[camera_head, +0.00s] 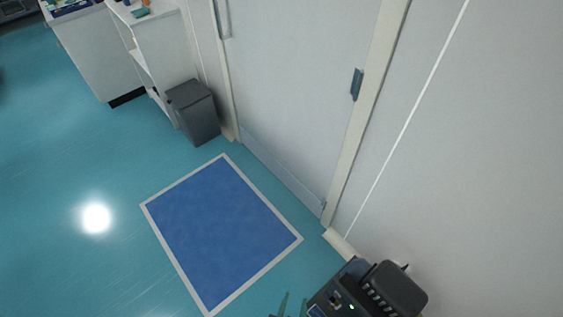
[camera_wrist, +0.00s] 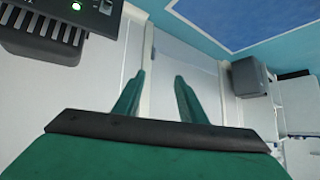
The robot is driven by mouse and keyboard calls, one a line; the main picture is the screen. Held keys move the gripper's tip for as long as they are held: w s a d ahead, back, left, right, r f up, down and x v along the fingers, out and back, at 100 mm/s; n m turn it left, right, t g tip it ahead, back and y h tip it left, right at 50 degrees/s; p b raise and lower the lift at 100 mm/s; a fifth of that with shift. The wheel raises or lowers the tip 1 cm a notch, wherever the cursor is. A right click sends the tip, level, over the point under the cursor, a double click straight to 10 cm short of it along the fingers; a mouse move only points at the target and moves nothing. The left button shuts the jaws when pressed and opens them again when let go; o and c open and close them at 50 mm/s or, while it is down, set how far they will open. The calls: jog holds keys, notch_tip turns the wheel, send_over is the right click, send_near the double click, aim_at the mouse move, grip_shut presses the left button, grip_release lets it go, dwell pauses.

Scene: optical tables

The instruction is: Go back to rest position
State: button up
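My gripper (camera_wrist: 160,76) shows in the wrist view with its two green fingers spread apart. Nothing is between them. In the head view only the tips of my gripper (camera_head: 294,302) show at the bottom edge, left of a dark device. The rest of the arm is out of the head view.
A dark device (camera_head: 396,287) with a small green light stands at the bottom right, close to my gripper. A white door (camera_head: 300,85) and wall are ahead. A blue mat (camera_head: 222,232) with a pale border lies on clear teal floor. A grey bin (camera_head: 194,113) stands beside a white shelf unit (camera_head: 165,50).

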jog(key=s+a+r+n+t+y, duration=0.1)
jog(key=s+a+r+n+t, duration=0.1)
jog(key=r, duration=0.8)
jog(key=s+a+r+n+t+y, duration=0.1)
jog(key=s+r+t, duration=0.3)
jog(key=r, duration=0.7)
jog(key=shift+a+r+n+y, duration=0.15)
jog(key=shift+a+n+y, duration=0.15)
jog(key=shift+a+n, duration=0.35)
jog(key=shift+d, duration=0.1)
jog(key=shift+c, duration=0.9)
jog(key=shift+w, duration=0.1)
jog(key=shift+w, duration=0.1)
